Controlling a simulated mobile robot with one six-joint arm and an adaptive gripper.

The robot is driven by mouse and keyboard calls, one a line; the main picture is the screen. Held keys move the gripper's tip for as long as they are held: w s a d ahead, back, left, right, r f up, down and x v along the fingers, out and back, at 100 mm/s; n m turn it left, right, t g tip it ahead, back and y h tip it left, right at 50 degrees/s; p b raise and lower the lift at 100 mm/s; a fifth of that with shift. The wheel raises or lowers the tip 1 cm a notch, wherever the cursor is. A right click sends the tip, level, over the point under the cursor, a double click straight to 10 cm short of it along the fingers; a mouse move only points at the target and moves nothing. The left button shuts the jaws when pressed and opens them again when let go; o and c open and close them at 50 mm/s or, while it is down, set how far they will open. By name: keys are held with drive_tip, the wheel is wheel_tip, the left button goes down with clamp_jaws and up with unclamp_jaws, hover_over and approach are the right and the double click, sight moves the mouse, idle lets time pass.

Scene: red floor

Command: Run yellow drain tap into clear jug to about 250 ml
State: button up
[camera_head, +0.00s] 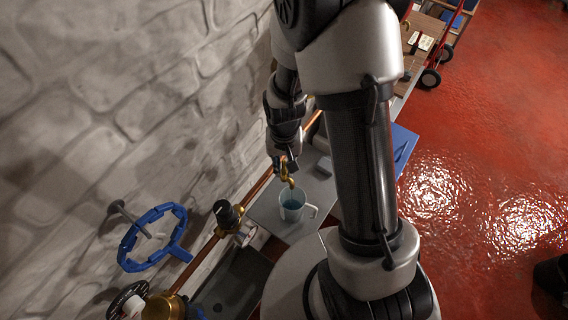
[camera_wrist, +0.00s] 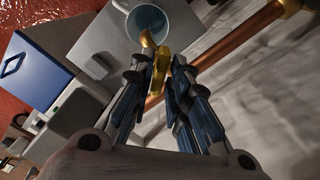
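The yellow drain tap (camera_head: 285,172) comes off a copper pipe by the wall, with its spout above the clear jug (camera_head: 283,213). The jug stands upright on a grey surface, handle to the right, with bluish water inside; no level mark is readable. In the wrist view the jug (camera_wrist: 168,22) is at the top, its rim partly behind the tap. My gripper (camera_head: 283,161) is at the tap. In the wrist view its fingers (camera_wrist: 159,70) close on both sides of the tap's yellow handle (camera_wrist: 160,66). I cannot make out a stream.
A blue handwheel (camera_head: 150,240) and a black-knobbed brass valve (camera_head: 227,215) stand along the wall at left. A dark tray (camera_head: 235,283) lies below them. A blue panel (camera_head: 403,143) and red-framed trolley (camera_head: 428,78) are to the right.

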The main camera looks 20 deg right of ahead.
sight(284, 167)
drive_tip(key=shift+o, duration=1.1)
wheel_tip(284, 167, up, 12)
